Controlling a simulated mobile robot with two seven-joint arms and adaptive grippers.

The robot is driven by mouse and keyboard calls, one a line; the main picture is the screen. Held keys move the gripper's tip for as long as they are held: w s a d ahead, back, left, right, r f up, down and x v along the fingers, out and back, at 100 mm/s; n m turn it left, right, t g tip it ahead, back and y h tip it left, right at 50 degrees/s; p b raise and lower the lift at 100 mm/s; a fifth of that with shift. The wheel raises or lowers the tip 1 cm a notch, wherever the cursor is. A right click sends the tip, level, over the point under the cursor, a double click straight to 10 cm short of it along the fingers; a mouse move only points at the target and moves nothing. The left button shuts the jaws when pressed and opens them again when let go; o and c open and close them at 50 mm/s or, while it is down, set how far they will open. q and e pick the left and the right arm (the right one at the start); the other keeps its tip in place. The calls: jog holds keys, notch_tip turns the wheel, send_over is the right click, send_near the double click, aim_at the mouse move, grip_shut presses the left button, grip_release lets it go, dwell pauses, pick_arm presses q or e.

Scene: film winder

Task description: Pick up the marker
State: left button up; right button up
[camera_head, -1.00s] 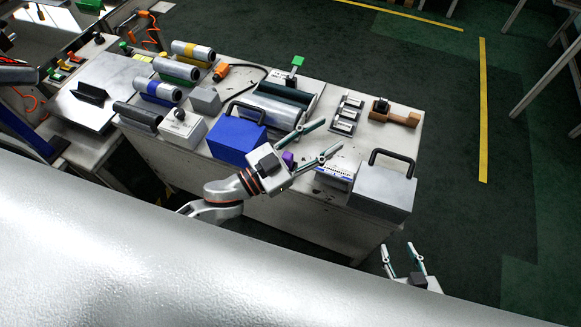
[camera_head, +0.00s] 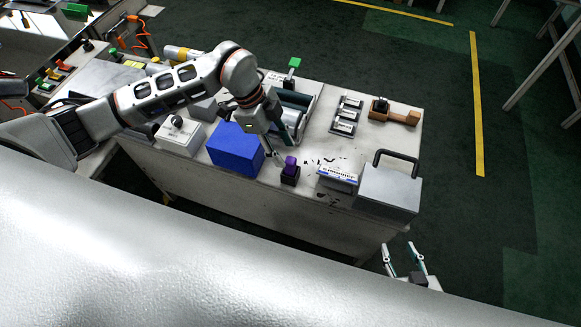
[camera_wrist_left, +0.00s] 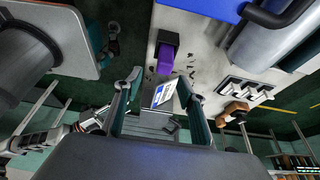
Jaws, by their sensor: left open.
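A short purple piece, which looks like the marker (camera_head: 290,162), stands in a small black holder (camera_head: 290,177) near the front edge of the worktop. In the left wrist view the marker (camera_wrist_left: 166,60) shows just beyond and between the spread fingertips, with the black holder (camera_wrist_left: 168,38) behind it. My left gripper (camera_head: 281,150) is open and empty, pointing down just to the left of and above the marker. It also shows in the left wrist view (camera_wrist_left: 159,78). My right gripper (camera_head: 399,250) is open and empty, low in front of the table's right end.
A blue box (camera_head: 234,148) stands close to the left of the marker. A grey case with a black handle (camera_head: 389,190) and a white labelled box (camera_head: 338,177) stand to its right. Metal blocks (camera_head: 346,115) and a wooden piece (camera_head: 394,114) lie farther back. The worktop (camera_head: 330,150) between them is mostly bare.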

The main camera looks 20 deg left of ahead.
aim_at(288, 159)
pick_arm(q)
jog(key=x, duration=0.7)
jog(key=shift+w+a+f, duration=0.25)
jog(key=shift+w+f, duration=0.05)
jog(key=shift+w, duration=0.1)
jog(key=c, duration=1.1)
